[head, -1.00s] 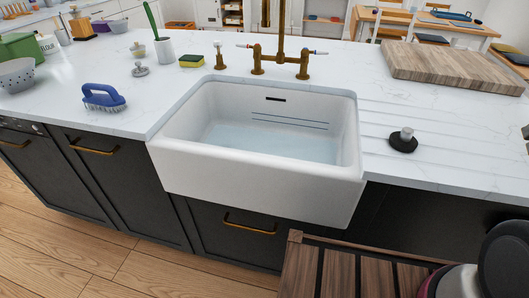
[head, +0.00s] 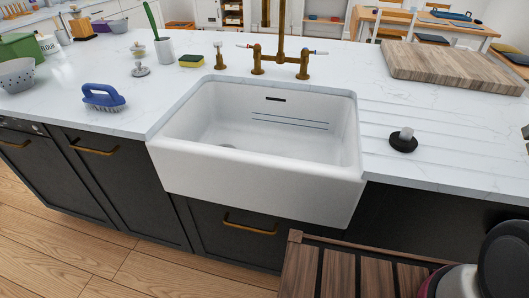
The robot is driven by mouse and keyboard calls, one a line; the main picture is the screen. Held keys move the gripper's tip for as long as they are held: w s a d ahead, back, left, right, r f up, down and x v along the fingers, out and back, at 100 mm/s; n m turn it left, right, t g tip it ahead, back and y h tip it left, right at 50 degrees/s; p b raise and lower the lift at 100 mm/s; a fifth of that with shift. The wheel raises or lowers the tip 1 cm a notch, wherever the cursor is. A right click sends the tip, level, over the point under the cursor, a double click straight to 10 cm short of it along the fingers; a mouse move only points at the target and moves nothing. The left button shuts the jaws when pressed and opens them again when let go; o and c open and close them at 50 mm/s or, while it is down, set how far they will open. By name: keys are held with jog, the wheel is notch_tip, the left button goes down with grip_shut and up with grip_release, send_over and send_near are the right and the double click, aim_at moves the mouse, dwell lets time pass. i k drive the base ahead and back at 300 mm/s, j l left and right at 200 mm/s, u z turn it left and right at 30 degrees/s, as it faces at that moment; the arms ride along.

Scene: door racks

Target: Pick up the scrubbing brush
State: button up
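The scrubbing brush (head: 103,94) has a blue looped handle and pale bristles. It rests bristles down on the white marble counter (head: 60,108), left of the sink and near the front edge. Nothing touches it. My gripper does not show in the head view, so I cannot see whether it is open or shut.
A white sink (head: 262,173) with a brass tap (head: 280,60) is right of the brush. A grey colander (head: 17,76), metal stand-like item (head: 139,58), white cup (head: 164,49) and yellow-green sponge (head: 191,61) surround the brush at a distance. A slatted wooden surface (head: 340,272) is front right.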

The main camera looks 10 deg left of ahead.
aim_at(114, 100)
jog(key=u, duration=1.85)
